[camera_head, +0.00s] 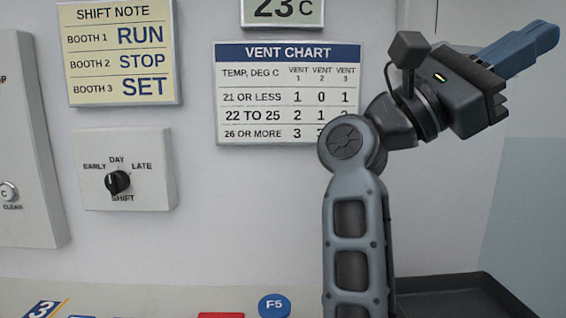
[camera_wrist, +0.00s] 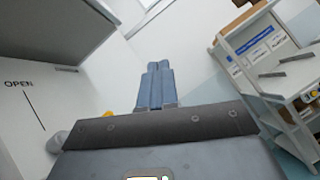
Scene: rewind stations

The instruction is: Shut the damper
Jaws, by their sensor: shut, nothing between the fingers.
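My gripper (camera_head: 548,38) is raised at the upper right of the head view, its blue fingers together and empty, pointing up and to the right. In the wrist view the closed fingers (camera_wrist: 158,66) point into open space, touching nothing. A grey rounded part (camera_wrist: 57,142) sits near the end of that line, partly cut off by my gripper body. I cannot tell whether it belongs to the damper. No damper is clearly visible in the head view.
A vent chart (camera_head: 250,132), shift note (camera_head: 122,93), dial panel (camera_head: 155,190) and 23 C display (camera_head: 283,12) are on the wall. A dark tray (camera_head: 460,284) and blue F5 piece (camera_head: 274,305) are below. A white shelf unit (camera_wrist: 240,50) stands right in the wrist view.

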